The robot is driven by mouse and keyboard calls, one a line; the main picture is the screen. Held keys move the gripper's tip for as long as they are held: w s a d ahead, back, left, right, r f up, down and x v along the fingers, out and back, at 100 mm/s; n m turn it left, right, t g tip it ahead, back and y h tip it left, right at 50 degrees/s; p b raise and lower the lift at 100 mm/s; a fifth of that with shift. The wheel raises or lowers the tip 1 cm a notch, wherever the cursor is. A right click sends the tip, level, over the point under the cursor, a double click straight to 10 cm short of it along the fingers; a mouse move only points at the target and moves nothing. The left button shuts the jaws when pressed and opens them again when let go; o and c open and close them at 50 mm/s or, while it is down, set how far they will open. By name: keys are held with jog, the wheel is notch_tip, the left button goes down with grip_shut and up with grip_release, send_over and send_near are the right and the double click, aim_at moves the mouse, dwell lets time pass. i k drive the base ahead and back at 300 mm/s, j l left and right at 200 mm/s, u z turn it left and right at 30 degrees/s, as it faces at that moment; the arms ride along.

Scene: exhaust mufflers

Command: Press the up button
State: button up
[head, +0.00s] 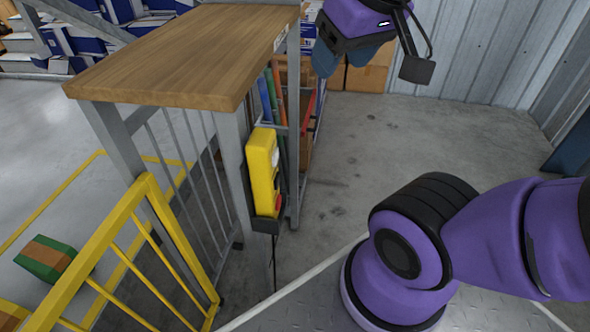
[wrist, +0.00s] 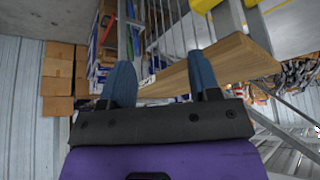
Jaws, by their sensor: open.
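A yellow control box (head: 263,172) hangs upright on the grey post under the near end of the wooden top, in the head view. Its button face is turned to the right and seen at a steep angle. A red button shows low on it; the up button cannot be told apart. My gripper (head: 346,62) is purple with blue fingers, above and to the right of the box and apart from it. In the wrist view my gripper (wrist: 160,62) is open, with nothing between its fingers. A yellow patch at that view's top edge cannot be identified for certain.
The wooden top (head: 190,60) stands left of my gripper. A yellow railing (head: 120,240) is at the lower left. Cardboard boxes (head: 367,70) stand against the corrugated wall. The grey floor (head: 345,140) right of the control box is clear.

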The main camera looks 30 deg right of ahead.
aim_at(275, 154)
jog(key=k+j+u, duration=0.7)
